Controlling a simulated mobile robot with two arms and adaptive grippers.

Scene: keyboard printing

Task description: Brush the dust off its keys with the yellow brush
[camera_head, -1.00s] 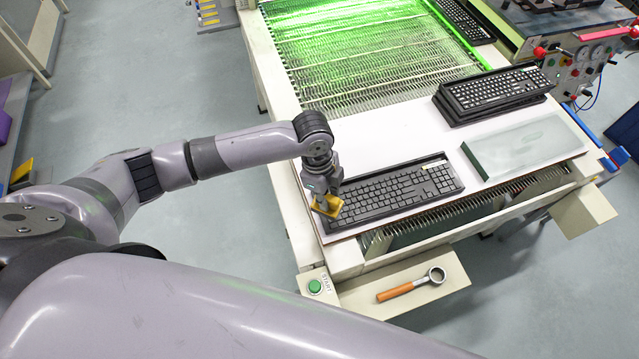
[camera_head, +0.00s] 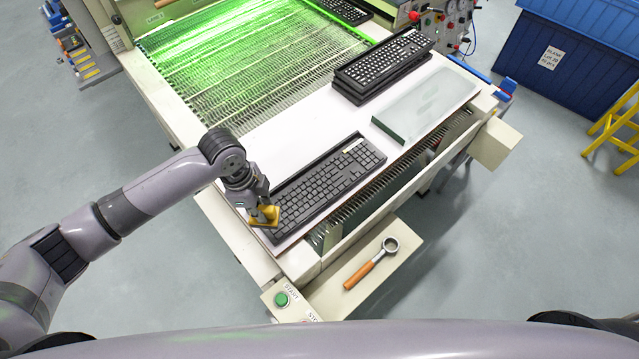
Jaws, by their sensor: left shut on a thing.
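A black keyboard (camera_head: 325,182) lies on the white board at the front of the machine table. My left gripper (camera_head: 262,212) points down at the keyboard's left end. It is shut on the yellow brush (camera_head: 266,221). The brush is at the keyboard's left end, over or touching it; I cannot tell whether its bristles press on the keys. Dust is too fine to make out. My right gripper is not in view.
A stack of black keyboards (camera_head: 384,66) stands further back, beside a greenish glass-like slab (camera_head: 425,104). A conveyor (camera_head: 240,65) glows green behind. An orange-handled tool (camera_head: 370,264) lies on the front ledge near a green start button (camera_head: 282,299). A blue bin (camera_head: 575,60) stands at right.

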